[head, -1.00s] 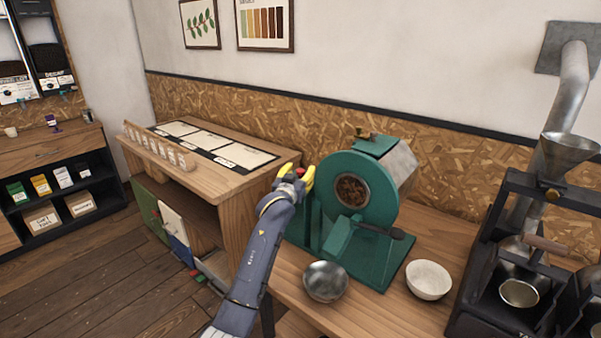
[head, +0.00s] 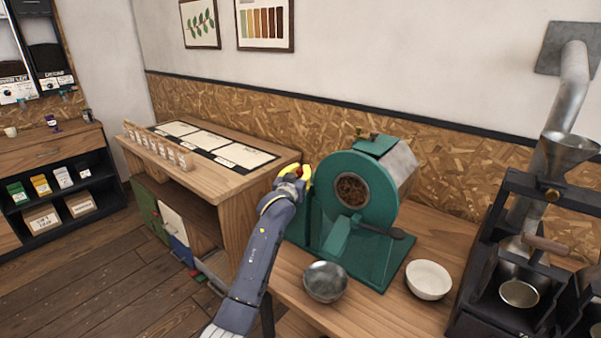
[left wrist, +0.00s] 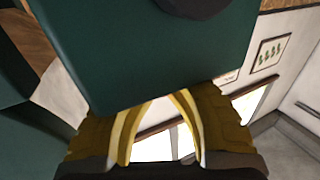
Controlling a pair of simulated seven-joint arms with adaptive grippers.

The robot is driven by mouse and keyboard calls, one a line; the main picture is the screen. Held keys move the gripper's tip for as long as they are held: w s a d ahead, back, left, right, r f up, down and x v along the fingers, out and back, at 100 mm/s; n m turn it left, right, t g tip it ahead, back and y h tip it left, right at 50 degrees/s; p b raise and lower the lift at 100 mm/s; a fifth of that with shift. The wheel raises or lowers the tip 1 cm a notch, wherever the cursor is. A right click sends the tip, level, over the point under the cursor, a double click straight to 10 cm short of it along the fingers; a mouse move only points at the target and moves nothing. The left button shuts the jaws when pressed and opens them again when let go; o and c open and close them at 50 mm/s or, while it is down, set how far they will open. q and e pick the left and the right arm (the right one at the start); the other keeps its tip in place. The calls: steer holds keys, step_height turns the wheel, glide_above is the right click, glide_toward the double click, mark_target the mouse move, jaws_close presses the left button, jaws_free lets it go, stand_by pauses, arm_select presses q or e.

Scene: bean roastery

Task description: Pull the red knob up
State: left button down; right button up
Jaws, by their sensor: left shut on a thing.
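The teal machine (head: 379,196) stands on the wooden bench, with a round window full of brown beans and a dark handle on its front. My left gripper (head: 297,171) is at the machine's left side, at the top of its narrow teal box. Its yellow fingers are closed together on the red knob, which they now almost wholly hide. In the left wrist view the yellow fingers (left wrist: 158,110) reach up to the edge of the large teal face (left wrist: 150,50); the knob cannot be made out there. My right gripper is in neither view.
A metal bowl (head: 325,282) and a white bowl (head: 428,280) stand in front of the machine. A wooden desk (head: 245,178) with paper cards is left of my arm. A black frame with a funnel (head: 566,148) stands at right.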

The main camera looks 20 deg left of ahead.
mark_target(300, 170)
arm_select(q)
steer(key=shift+r, duration=1.5)
steer(key=c, duration=1.7)
jaws_free()
steer(key=o, duration=0.6)
steer(key=shift+f, duration=0.1)
steer(key=s, duration=1.2)
steer(key=shift+d, duration=0.35)
